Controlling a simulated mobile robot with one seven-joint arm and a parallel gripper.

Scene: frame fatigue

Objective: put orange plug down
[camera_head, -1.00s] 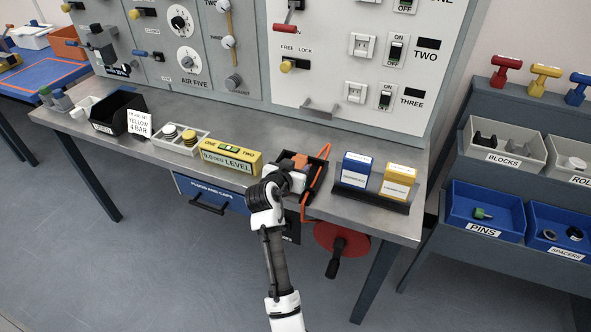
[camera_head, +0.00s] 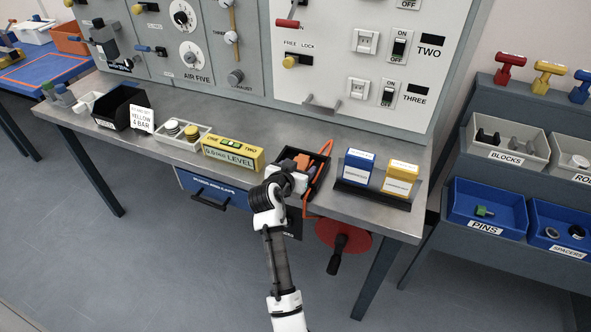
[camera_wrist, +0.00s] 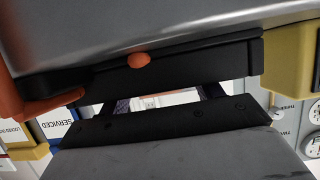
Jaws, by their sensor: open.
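The orange plug (camera_head: 302,160) shows just beyond my gripper in the head view, at the black tray (camera_head: 322,172) on the bench's front part. My gripper (camera_head: 296,172) is open over the tray's left part and partly hides the plug and tray. Whether the plug rests fully on the tray floor cannot be told. In the wrist view the dark tray wall (camera_wrist: 190,65) crosses the picture, with a small orange piece (camera_wrist: 138,61) at its edge and a larger orange piece at the left; which part is the plug is unclear.
A yellow level (camera_head: 232,153) lies left of the tray. Blue (camera_head: 357,166) and yellow (camera_head: 400,179) boxes stand right. A red handwheel (camera_head: 343,238) hangs below the bench edge.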

